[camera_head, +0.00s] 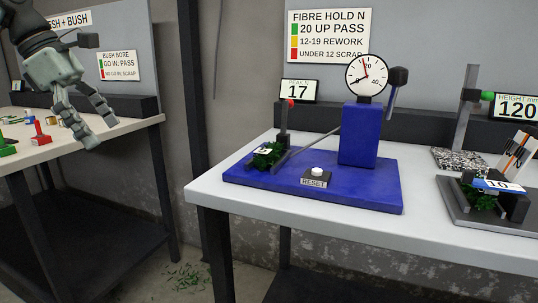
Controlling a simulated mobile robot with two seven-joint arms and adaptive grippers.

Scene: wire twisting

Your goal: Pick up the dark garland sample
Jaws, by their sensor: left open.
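A dark green garland tuft (266,157) sits in the small clamp at the left end of the blue gauge base (362,192). Another dark green tuft (478,196) sits in a dark fixture at the right of the table, partly hidden by a tag reading 10. I cannot tell which tuft is the named sample. My left gripper (98,130) is open and empty at the upper left, over the front edge of the left bench, well apart from both tufts. My right gripper is out of view.
The dial gauge (367,75) stands on a blue block, with a RESET button (316,173) in front. A display (297,90) reads 17. The white table (260,243) has bare room along its front. Small red and green parts lie on the left bench (75,140). A floor gap separates the tables.

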